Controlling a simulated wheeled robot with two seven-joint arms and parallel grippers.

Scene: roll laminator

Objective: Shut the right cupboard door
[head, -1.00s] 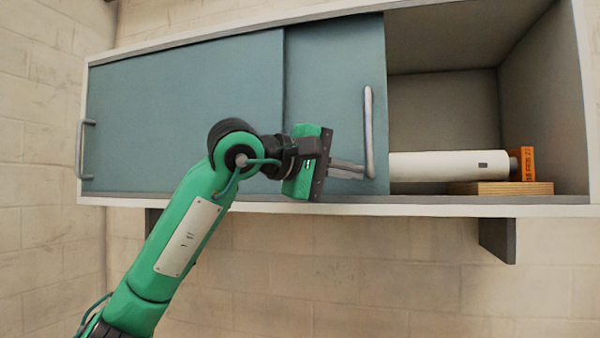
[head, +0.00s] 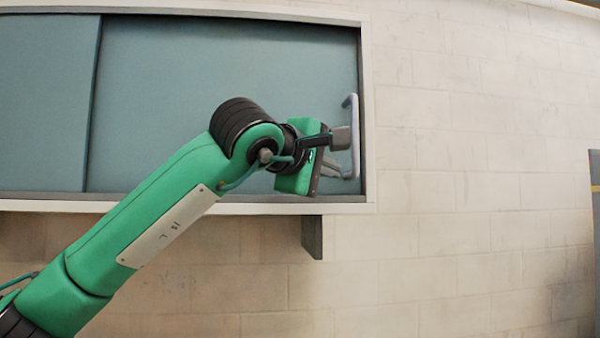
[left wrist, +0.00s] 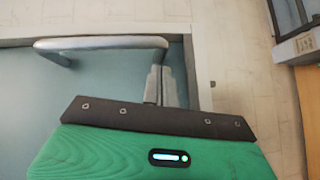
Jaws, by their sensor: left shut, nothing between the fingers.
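The right cupboard door (head: 230,100) is a flat teal sliding panel, and its right edge lies at the right side of the cupboard frame (head: 368,100). No opening shows at that side. Its grey bar handle (head: 352,130) is near that edge and also shows in the left wrist view (left wrist: 100,43). My left gripper (head: 335,168) is at the lower part of the handle, left of the bar. In the left wrist view its fingers (left wrist: 163,75) are together and empty, close beside one end of the handle. Whether they touch it is unclear. My right gripper is out of view.
The left teal door (head: 45,100) shows partly at the left. A dark bracket (head: 312,237) sits below the cupboard. Bare pale block wall (head: 470,200) lies to the right, with a grey-edged object (head: 595,200) at the far right edge.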

